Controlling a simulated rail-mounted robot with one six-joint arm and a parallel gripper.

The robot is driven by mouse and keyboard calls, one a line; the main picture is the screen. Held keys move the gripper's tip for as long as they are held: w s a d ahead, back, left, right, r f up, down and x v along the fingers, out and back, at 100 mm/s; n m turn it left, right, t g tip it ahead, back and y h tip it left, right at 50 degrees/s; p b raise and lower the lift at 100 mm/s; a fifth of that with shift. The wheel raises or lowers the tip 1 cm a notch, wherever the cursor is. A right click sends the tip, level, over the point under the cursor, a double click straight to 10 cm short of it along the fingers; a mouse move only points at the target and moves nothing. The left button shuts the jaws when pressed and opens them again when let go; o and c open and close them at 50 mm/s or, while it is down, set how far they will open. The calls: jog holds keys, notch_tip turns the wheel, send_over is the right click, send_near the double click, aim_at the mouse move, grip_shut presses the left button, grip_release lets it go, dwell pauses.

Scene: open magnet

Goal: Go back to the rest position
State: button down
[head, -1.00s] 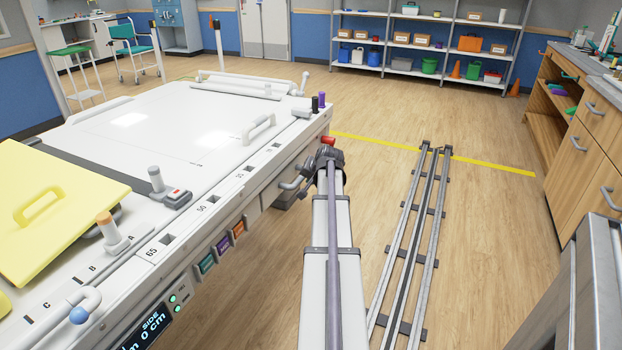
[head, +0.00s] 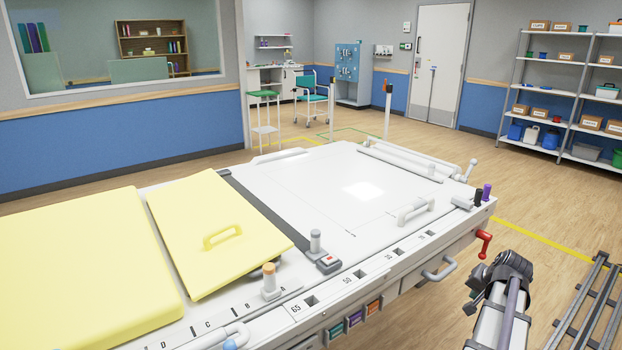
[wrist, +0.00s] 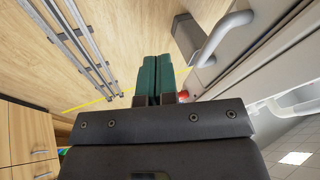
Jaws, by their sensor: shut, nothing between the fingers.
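My gripper (wrist: 152,80) shows in the wrist view with its two green fingers together and nothing between them. In the head view my arm is at the lower right, beside the right side of the white magnet table (head: 300,200), and the fingertips cannot be made out there. A red crank handle (head: 484,243) on the table's side is just above the arm's end in the head view. A red spot beside the fingers shows in the wrist view (wrist: 184,95). A grey side handle (head: 440,270) is left of the arm.
Floor rails (head: 590,305) run at the lower right. A yellow floor line (head: 545,240) crosses beyond. Shelves (head: 570,90) stand at the back right. Wooden drawers (wrist: 28,140) show in the wrist view.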

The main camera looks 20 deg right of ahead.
jog(key=w+a+r+n+g+p, duration=0.1)
jog(key=a+r+n+p, duration=0.3)
jog(key=a+r+p, duration=0.6)
jog(key=w+a+r+n+g+y+p, duration=0.1)
jog(key=a+r+p, duration=0.9)
jog(key=a, duration=1.3)
jog(key=w+a+r+n+g+y+p, duration=0.1)
jog(key=w+a+r+n+g+p, duration=0.2)
jog(key=a+r+n+p, duration=0.5)
jog(key=w+a+r+p, duration=0.1)
jog(key=a+r+p, duration=0.1)
jog(key=a, duration=0.7)
jog(key=shift+a, duration=0.2)
